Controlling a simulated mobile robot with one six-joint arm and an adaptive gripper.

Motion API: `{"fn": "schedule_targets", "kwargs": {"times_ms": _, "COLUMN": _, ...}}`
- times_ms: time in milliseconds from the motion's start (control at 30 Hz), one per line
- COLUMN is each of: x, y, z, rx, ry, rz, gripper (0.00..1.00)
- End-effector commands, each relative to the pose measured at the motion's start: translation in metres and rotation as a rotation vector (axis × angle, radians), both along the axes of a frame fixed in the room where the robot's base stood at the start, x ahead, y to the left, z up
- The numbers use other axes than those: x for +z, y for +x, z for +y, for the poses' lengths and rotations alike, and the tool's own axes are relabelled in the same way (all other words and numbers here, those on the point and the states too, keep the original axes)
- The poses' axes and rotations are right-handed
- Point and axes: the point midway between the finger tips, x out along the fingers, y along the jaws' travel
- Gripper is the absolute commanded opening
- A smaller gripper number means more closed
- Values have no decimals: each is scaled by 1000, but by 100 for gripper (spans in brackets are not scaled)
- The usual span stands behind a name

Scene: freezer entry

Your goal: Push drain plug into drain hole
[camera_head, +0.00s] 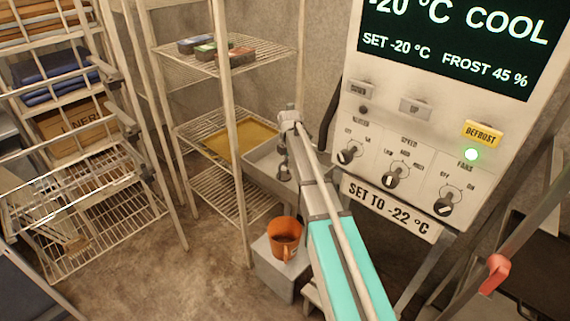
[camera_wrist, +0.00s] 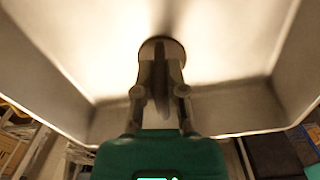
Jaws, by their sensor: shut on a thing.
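A pale metal basin (camera_head: 262,160) stands beside the shelf rack, and its floor and walls fill the wrist view (camera_wrist: 85,60). My gripper (camera_head: 284,174) points down into the basin. In the wrist view my gripper (camera_wrist: 160,85) is shut on the upright grip of a dark round drain plug (camera_wrist: 161,44). The plug's round rim shows just beyond the fingertips, over the basin floor. No open drain hole shows; whatever is under the plug is hidden. I cannot tell whether the plug sits in the hole or above it.
A wire rack (camera_head: 207,60) with small boxes and a yellow tray (camera_head: 240,139) stands left of the basin. An orange bucket (camera_head: 286,238) sits on a block below. The control panel (camera_head: 420,125) is close on the right. Open floor lies at lower left.

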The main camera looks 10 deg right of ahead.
Motion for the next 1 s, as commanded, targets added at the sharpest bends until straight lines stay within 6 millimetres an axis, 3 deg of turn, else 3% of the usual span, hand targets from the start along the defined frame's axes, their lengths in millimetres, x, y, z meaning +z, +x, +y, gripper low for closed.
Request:
{"fn": "schedule_targets", "kwargs": {"times_ms": 67, "x": 0, "y": 0, "z": 0, "rx": 0, "ry": 0, "rz": 0, "gripper": 0}}
{"fn": "schedule_targets", "kwargs": {"times_ms": 100, "x": 0, "y": 0, "z": 0, "rx": 0, "ry": 0, "rz": 0, "gripper": 18}}
{"fn": "schedule_targets", "kwargs": {"times_ms": 300, "x": 0, "y": 0, "z": 0, "rx": 0, "ry": 0, "rz": 0, "gripper": 55}}
{"fn": "schedule_targets", "kwargs": {"times_ms": 1000, "x": 11, "y": 0, "z": 0, "rx": 0, "ry": 0, "rz": 0, "gripper": 56}}
